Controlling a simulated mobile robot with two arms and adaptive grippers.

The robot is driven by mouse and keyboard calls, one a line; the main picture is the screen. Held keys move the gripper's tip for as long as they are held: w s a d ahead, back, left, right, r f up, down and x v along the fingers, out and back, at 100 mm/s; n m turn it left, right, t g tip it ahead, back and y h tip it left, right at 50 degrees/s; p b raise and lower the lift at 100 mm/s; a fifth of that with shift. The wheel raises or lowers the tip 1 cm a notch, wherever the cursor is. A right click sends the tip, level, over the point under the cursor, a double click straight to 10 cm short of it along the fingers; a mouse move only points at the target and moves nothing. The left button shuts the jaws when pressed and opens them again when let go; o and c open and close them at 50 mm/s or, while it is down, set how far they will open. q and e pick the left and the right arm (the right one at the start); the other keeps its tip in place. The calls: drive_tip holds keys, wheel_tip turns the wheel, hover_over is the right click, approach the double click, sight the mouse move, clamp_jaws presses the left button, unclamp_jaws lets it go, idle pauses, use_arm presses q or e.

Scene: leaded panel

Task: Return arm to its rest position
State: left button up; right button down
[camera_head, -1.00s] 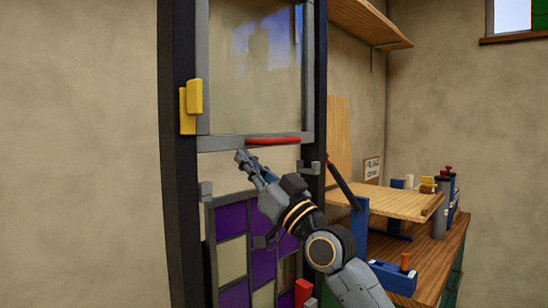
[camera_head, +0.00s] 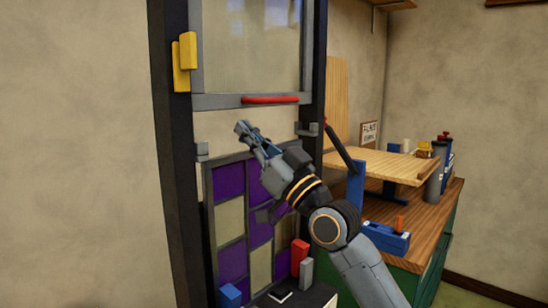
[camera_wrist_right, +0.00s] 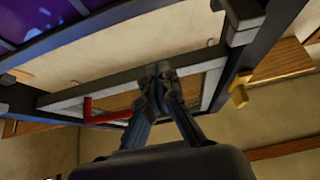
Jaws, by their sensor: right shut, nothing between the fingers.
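My right arm reaches up from the lower right in the head view. Its right gripper (camera_head: 248,136) is shut and empty, in front of the gap between the raised clear sash and the leaded panel. In the right wrist view the shut gripper fingers (camera_wrist_right: 160,82) show in front of the grey sash bar. The red handle (camera_head: 270,100) lies along the sash's lower bar, above the gripper and apart from it in the head view. The leaded panel (camera_head: 230,220) of purple and cream panes stands below, partly hidden by my arm. My left gripper is out of view.
A dark upright frame (camera_head: 178,150) stands at left, with a yellow block (camera_head: 184,60) on it. A workbench (camera_head: 425,225) at right bears a wooden board (camera_head: 385,165), a blue caddy (camera_head: 385,238) and bottles. A red block (camera_head: 299,255) stands below the arm.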

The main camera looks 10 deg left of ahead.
drive_tip(key=d+r+v, duration=0.1)
drive_tip(key=v, duration=0.7)
drive_tip(key=s+d+f+m+g+h, duration=0.1)
drive_tip(key=s+d+f+m+h, duration=0.2)
drive_tip(key=f, duration=1)
drive_tip(key=s+d+f+m+h, duration=0.15)
drive_tip(key=d+f+h, duration=0.3)
drive_tip(key=f, duration=0.85)
drive_tip(key=s+d+f+m+g+h, duration=0.1)
drive_tip(key=s+d+f+m+h, duration=0.3)
drive_tip(key=f, duration=0.9)
drive_tip(key=s+d+f+g+h, duration=0.4)
drive_tip(key=s+d+f, duration=0.3)
drive_tip(key=s+f, duration=0.3)
drive_tip(key=s+d+f+g+h, duration=0.4)
drive_tip(key=s+d+f, duration=0.35)
drive_tip(key=s, duration=0.55)
wheel_tip(320, 180, down, 25)
drive_tip(key=s+g+p, duration=0.1)
drive_tip(key=s+p, duration=0.1)
drive_tip(key=s+d+f+g+p, duration=0.1)
drive_tip(key=s+d+f, duration=0.2)
drive_tip(key=s+f, duration=1)
drive_tip(key=s, duration=0.3)
drive_tip(key=shift+s+d+f+g+h, duration=0.15)
drive_tip(key=shift+d+f+g+h, duration=0.15)
drive_tip(key=shift+f+h, duration=0.1)
